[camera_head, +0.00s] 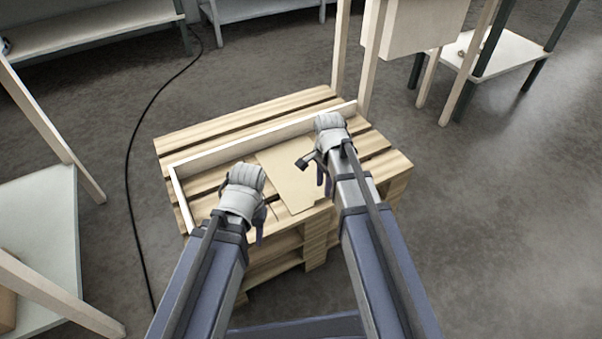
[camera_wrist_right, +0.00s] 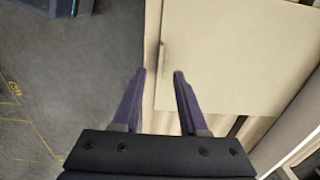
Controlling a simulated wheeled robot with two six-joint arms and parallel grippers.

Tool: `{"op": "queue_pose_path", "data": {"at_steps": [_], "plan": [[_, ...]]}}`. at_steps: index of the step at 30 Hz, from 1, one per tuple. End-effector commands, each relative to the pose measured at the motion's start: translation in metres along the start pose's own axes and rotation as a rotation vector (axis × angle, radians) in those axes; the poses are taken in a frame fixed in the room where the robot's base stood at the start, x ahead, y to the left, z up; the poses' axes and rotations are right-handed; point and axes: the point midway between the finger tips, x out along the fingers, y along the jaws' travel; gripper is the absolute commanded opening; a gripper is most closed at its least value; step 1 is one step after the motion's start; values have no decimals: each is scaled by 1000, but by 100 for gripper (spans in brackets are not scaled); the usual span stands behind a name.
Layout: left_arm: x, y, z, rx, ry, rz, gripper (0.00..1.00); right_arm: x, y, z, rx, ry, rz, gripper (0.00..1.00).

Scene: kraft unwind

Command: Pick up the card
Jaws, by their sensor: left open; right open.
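The card is a flat tan sheet (camera_head: 283,172) lying on the wooden pallet stack (camera_head: 390,165), between my two grippers in the head view. In the head view my right gripper (camera_head: 321,172) is at the card's right side. My left gripper (camera_head: 261,222) is open at the card's left side, partly hidden by its own wrist.
A pale raised strip (camera_head: 235,142) frames the pallet's back and left edges. Pale posts (camera_head: 372,60) stand behind the pallet. A dark cable (camera_head: 130,165) runs across the floor on the left. White-topped tables (camera_head: 45,225) stand left and back; floor on the right is clear.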

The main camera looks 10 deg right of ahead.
Motion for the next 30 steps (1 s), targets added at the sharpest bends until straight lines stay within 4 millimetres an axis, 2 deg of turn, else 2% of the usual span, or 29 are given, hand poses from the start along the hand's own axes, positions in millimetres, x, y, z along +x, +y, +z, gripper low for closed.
{"op": "queue_pose_path", "data": {"at_steps": [9, 12, 21, 30], "plan": [[40, 5, -3, 5, 2, 4, 50, 41, 0, -1, 0, 0, 0, 42], [48, 6, -3, 6, 3, 5, 50, 49, 0, -1, 0, 0, 0, 42], [48, 6, -3, 6, 3, 5, 50, 48, 0, -1, 0, 0, 0, 41], [48, 6, -3, 6, 3, 5, 50, 48, 0, -1, 0, 0, 0, 8]]}}
